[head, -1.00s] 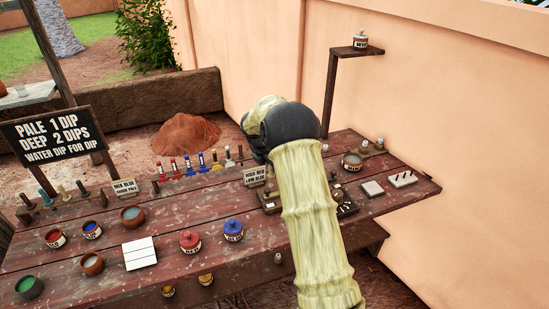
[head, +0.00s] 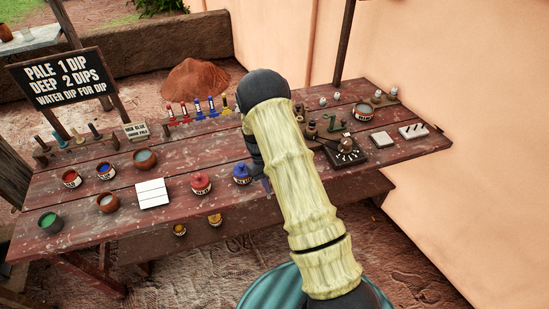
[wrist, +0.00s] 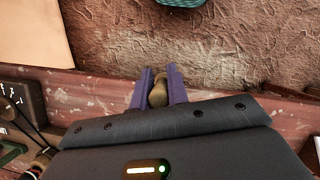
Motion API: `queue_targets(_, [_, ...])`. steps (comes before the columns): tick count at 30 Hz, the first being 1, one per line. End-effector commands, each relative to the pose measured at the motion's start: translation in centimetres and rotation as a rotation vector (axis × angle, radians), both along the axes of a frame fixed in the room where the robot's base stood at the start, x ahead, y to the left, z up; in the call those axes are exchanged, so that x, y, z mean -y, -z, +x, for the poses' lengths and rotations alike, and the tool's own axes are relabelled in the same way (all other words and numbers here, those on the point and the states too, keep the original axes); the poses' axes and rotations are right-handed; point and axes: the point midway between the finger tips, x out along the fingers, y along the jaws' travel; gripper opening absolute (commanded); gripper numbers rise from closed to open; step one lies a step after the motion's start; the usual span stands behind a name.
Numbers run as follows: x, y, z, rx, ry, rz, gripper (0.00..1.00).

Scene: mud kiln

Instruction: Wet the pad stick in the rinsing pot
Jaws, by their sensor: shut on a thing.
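My gripper (wrist: 159,73) shows in the wrist view with its two blue-purple fingers closed on a brownish, rounded piece (wrist: 158,93), which I take to be the pad stick. Its lower part is hidden by the gripper body. In the head view my arm covers most of the gripper, which is over the table's front part, right of the blue-lidded pot. Brown bowls with greyish contents stand at left centre (head: 145,159), below it (head: 107,203), and at the right end (head: 365,111). No readable label shows which is the rinsing pot.
The plank table (head: 75,190) carries small red (head: 72,179) and blue (head: 105,172) pots, a green pot (head: 50,222), a white tile (head: 151,194) and lidded red (head: 201,183) and blue (head: 242,174) pots. A dip sign (head: 62,82) stands at back left. A wall (head: 470,80) bounds the right.

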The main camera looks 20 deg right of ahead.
Motion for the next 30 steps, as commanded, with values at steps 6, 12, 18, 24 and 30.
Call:
queue_targets(6, [-1.5, 2.8, -2.7, -0.021, 0.270, -0.009, 0.00])
queue_targets(12, [-1.9, 5.5, -3.1, -0.018, 0.328, -0.009, 0.00])
queue_targets(18, [-1.9, 8.6, -2.9, -0.011, 0.324, -0.010, 0.00])
queue_targets(24, [-1.9, 12.1, -2.8, -0.008, 0.323, -0.010, 0.00])
queue_targets(30, [-1.9, 13.1, -2.8, -0.008, 0.323, -0.010, 0.00])
